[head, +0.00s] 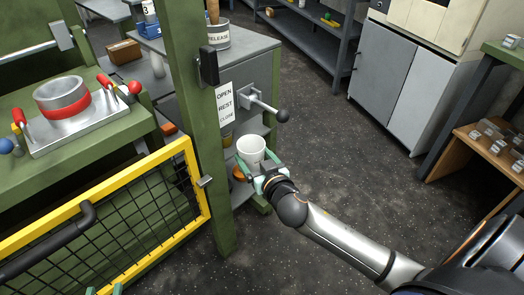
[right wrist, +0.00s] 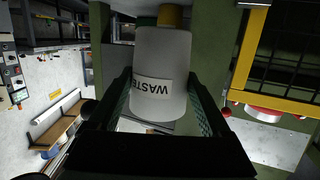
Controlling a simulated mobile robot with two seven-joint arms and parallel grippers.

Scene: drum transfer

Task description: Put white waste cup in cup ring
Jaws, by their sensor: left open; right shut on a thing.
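The white waste cup (head: 250,147) is in my right gripper (head: 257,170), beside the green post and below the lever. In the right wrist view the cup (right wrist: 160,60) shows its "WASTE" label between the two fingers. My right gripper is shut on it. An orange-brown round thing (head: 238,173) shows partly behind the cup and gripper; I cannot tell whether it is the cup ring. A metal ring with a red band (head: 62,97) sits on a plate with red handles at the left. Only the green tips of my left gripper (head: 104,290) show at the bottom edge; it is open.
A green post (head: 205,130) and a yellow-framed mesh gate (head: 110,215) stand left of my right gripper. A lever (head: 265,104) sticks out beside an "OPEN REST CLOSE" sign (head: 225,103). A "RELEASE" pot (head: 218,36) stands on the cabinet. Floor to the right is free.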

